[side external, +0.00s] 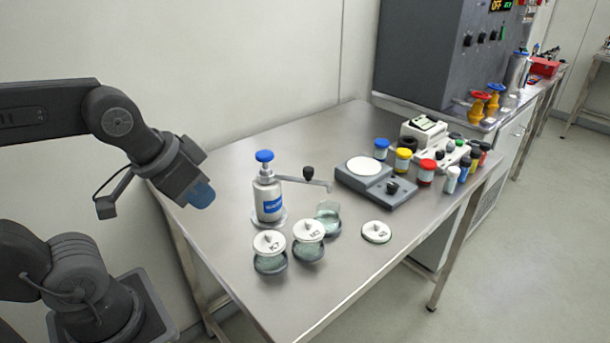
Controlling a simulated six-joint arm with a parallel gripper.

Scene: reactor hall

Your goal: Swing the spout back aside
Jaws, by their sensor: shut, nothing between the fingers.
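A grey dispenser bottle (268,203) with a blue cap and blue label stands on a round base on the steel table.
Two jars with white lids (269,243) (309,229) stand in front of the bottle. A loose white lid (376,232) lies to the right. A scale (375,182) and several coloured-capped bottles (427,171) fill the right side. The table's left part is clear.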

